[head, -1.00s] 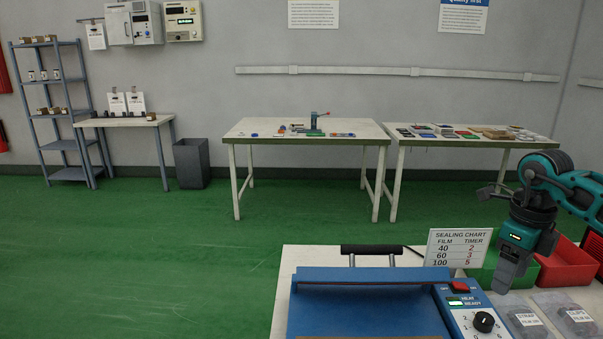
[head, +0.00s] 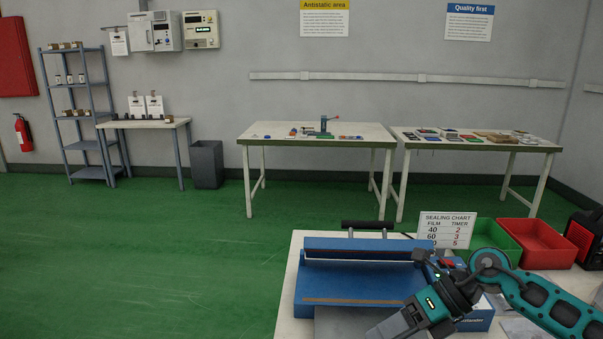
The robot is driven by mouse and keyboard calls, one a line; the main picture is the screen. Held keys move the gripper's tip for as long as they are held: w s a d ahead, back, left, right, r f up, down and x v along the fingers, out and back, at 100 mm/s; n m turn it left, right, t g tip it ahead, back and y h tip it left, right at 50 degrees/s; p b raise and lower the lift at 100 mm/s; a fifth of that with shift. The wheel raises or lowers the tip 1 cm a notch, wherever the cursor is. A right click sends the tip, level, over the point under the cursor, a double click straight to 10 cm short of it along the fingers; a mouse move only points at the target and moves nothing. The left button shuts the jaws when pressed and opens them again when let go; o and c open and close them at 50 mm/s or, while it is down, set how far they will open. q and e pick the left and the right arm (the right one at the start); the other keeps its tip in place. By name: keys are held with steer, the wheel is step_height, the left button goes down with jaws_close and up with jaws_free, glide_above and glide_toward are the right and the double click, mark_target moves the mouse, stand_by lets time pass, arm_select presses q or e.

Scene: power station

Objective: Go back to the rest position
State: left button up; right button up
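My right arm comes in from the lower right, and my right gripper (head: 388,326) points down and to the left, low over the front of the blue heat sealer (head: 345,285). The fingers run close to the bottom edge, and I cannot tell whether they are open or shut. I see nothing held in them. My arm hides part of the sealer's control panel. My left gripper is out of view.
The sealer stands on a white table (head: 287,290) with a sealing chart (head: 447,230), a green bin (head: 497,240) and a red bin (head: 535,243) behind it. Two worktables (head: 262,142) (head: 470,148) stand against the wall. Green floor (head: 150,250) is open at left.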

steer(key=s+a+r+m+t+y, duration=0.2)
steer(key=a+m+t+y, duration=0.6)
steer(key=a+m, duration=0.3)
steer(key=s+d+f+m+h, duration=0.4)
steer(key=f+m, duration=0.3)
steer(key=m, duration=0.2)
steer(key=s+d+f+m+t+h, duration=0.1)
steer(key=s+d+f+m+h, duration=0.3)
steer(key=m, duration=0.6)
steer(key=s+d+f+m+t+h, duration=0.1)
steer(key=s+d+f+m+h, duration=0.3)
steer(key=s+f+m+h, duration=0.2)
step_height(320, 180, down, 4)
steer(key=m+h, duration=0.2)
steer(key=m, duration=0.1)
